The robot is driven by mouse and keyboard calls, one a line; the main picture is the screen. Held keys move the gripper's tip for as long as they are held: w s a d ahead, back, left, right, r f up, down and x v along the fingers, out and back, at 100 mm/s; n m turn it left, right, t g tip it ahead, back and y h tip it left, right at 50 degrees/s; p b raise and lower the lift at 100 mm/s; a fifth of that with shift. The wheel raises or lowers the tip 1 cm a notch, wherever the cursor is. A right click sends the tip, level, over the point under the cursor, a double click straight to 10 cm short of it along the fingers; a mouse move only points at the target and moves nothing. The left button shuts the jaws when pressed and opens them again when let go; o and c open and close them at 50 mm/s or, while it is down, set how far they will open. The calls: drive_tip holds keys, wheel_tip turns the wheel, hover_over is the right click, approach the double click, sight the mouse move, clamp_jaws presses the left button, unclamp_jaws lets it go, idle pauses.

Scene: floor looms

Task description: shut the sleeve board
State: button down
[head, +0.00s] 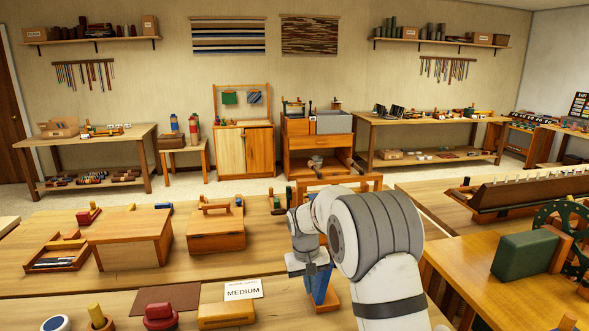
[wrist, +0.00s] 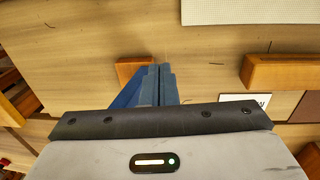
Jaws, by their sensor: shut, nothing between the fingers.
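A narrow blue board, seemingly the sleeve board (head: 322,285), stands raised and tilted over a small orange wooden base (head: 330,304) on the front bench. In the wrist view a blue wedge (wrist: 126,94) shows left of my fingers, with the orange base (wrist: 133,68) beyond it. My gripper (wrist: 160,68) is shut, with its blue-grey fingers together and nothing held. The fingers lie right beside the blue wedge; I cannot tell whether they touch it. In the head view my gripper (head: 308,270) is over the board's upper end, and my arm hides what lies to the right.
A red-topped piece (head: 159,315) is farther left. Wooden boxes (head: 216,232) stand on the bench behind. Bare bench top lies between the card and my gripper.

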drive_tip(key=shift+s+a+f+b, duration=0.15)
drive_tip(key=shift+a+f, duration=0.15)
drive_tip(key=shift+a, duration=0.3)
drive_tip(key=shift+s+a+f+b, duration=0.15)
drive_tip(key=shift+a+f, duration=0.1)
drive_tip(key=shift+a, duration=0.35)
drive_tip(key=shift+s+a+f+b, duration=0.1)
drive_tip(key=shift+a+f+b, duration=0.15)
drive_tip(key=shift+a+f, duration=0.25)
drive_tip(key=shift+s+a+f+b, duration=0.1)
drive_tip(key=shift+a+f+b, duration=0.15)
drive_tip(key=shift+a, duration=0.4)
drive_tip(key=a+r+p, duration=0.2)
drive_tip(key=r, duration=0.1)
drive_tip(key=a+r+p, duration=0.1)
drive_tip(key=shift+s+a+r, duration=0.3)
drive_tip(key=shift+s+r, duration=0.05)
